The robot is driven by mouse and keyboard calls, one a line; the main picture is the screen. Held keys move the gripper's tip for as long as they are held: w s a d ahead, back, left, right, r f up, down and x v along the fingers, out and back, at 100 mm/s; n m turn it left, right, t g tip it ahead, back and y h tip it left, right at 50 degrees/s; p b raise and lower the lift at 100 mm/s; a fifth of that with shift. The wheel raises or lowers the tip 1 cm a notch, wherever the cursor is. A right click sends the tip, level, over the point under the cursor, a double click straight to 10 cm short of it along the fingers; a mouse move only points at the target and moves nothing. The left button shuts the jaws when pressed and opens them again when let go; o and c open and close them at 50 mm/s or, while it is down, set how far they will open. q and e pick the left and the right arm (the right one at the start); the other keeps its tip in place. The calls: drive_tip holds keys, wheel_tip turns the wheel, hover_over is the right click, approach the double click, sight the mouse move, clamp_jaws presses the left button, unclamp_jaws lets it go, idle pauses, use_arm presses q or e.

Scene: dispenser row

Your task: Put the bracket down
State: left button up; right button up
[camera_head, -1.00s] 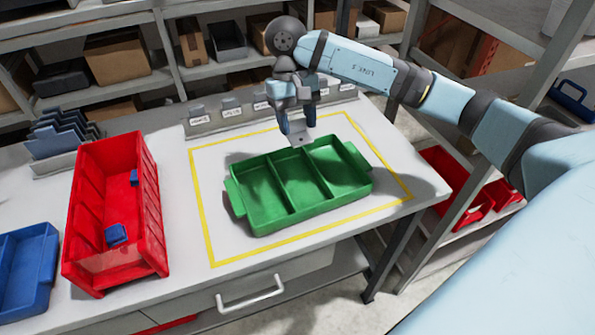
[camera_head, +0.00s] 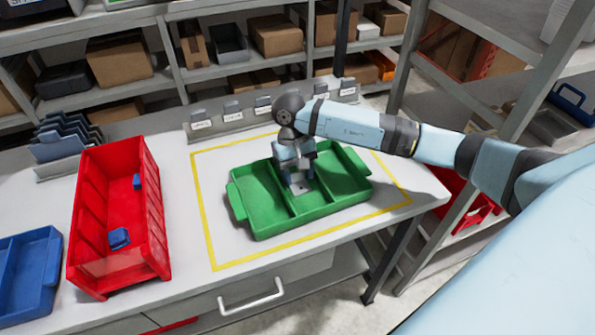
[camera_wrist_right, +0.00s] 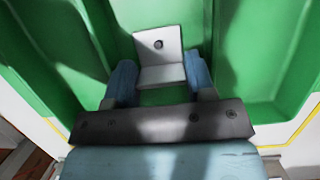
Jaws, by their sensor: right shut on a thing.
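The bracket (camera_wrist_right: 159,60) is a small grey L-shaped piece with a hole in its upright plate. It also shows in the head view (camera_head: 300,188). My right gripper (camera_head: 299,180) points down into the green tray (camera_head: 262,226) and is shut on the bracket, one blue finger on each side in the right wrist view (camera_wrist_right: 159,82). The bracket is inside the tray's middle compartment, low down. I cannot tell whether it touches the floor of the tray. My left gripper is not in view.
The green tray stands inside a yellow outline (camera_head: 212,245) on the white table. A red bin (camera_head: 88,215) with blue pieces and a blue tray (camera_head: 45,275) stand to the left. Labelled dispensers (camera_head: 232,112) line the back edge. Table around the tray is clear.

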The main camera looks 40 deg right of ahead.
drive_tip(key=o, duration=0.7)
drive_tip(key=shift+c, duration=0.2)
drive_tip(key=shift+r, duration=0.25)
drive_tip(key=b+v, duration=0.1)
drive_tip(key=v, duration=1)
drive_tip(key=shift+r+b, duration=0.35)
drive_tip(key=shift+b, duration=0.05)
